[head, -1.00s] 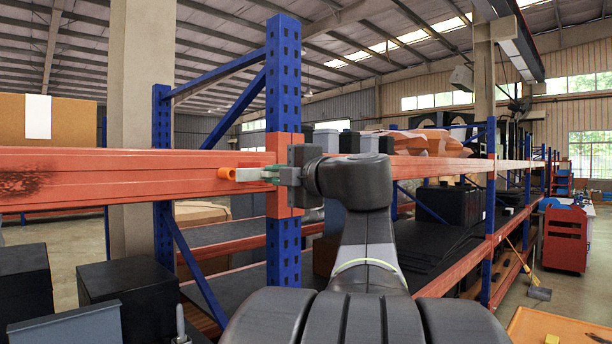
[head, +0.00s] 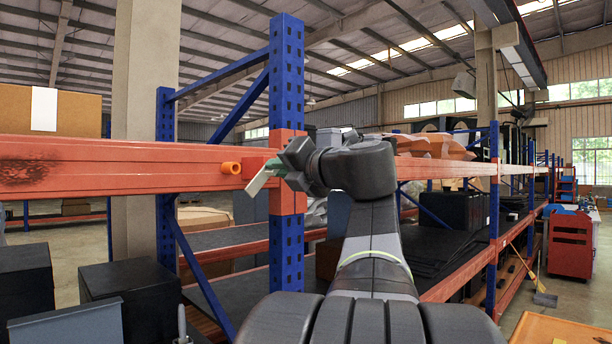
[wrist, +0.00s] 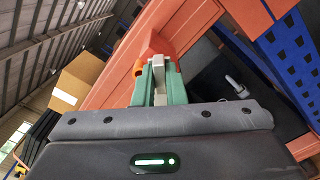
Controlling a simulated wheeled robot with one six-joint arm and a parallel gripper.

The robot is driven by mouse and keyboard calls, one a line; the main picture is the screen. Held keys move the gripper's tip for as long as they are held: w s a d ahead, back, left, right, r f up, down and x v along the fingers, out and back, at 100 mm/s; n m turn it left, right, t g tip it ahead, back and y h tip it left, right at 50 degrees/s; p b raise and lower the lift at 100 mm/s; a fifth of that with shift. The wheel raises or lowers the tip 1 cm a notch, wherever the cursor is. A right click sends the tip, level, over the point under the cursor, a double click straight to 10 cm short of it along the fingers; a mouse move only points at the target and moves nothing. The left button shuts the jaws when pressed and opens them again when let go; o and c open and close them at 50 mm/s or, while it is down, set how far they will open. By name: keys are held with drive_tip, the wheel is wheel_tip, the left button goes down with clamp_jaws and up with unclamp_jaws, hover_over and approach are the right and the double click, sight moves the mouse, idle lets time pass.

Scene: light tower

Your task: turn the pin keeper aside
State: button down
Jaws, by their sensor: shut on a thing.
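The orange pin (head: 231,167) sticks out from the front of the red-orange beam, just left of the blue upright. It also shows in the wrist view (wrist: 137,68), left of my fingers. My gripper (head: 262,178) is right of the pin, its green-padded fingers tilted down to the left. In the wrist view my gripper (wrist: 159,72) is shut on a narrow grey piece, the pin keeper (wrist: 159,88), beside a red bracket (wrist: 155,45). In the head view my fingers largely hide the keeper. The pin and my fingers appear apart.
The beam (head: 110,165) runs across the left, joined to the blue upright (head: 286,75) close behind my gripper. Black boxes (head: 125,295) and a grey box (head: 70,325) stand low at left. Open air lies in front of the beam.

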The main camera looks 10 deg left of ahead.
drive_tip(key=n+b, duration=0.4)
drive_tip(key=n, duration=0.4)
drive_tip(key=shift+f+n, duration=0.15)
drive_tip(key=shift+n, duration=0.25)
idle(0.4)
drive_tip(key=c, duration=1.5)
unclamp_jaws()
drive_tip(key=shift+d, duration=0.1)
drive_tip(key=b+v, duration=0.2)
drive_tip(key=v, duration=1.1)
drive_tip(key=shift+s+d+b, duration=0.2)
drive_tip(key=shift+s+b, duration=0.05)
drive_tip(key=shift+b, duration=0.15)
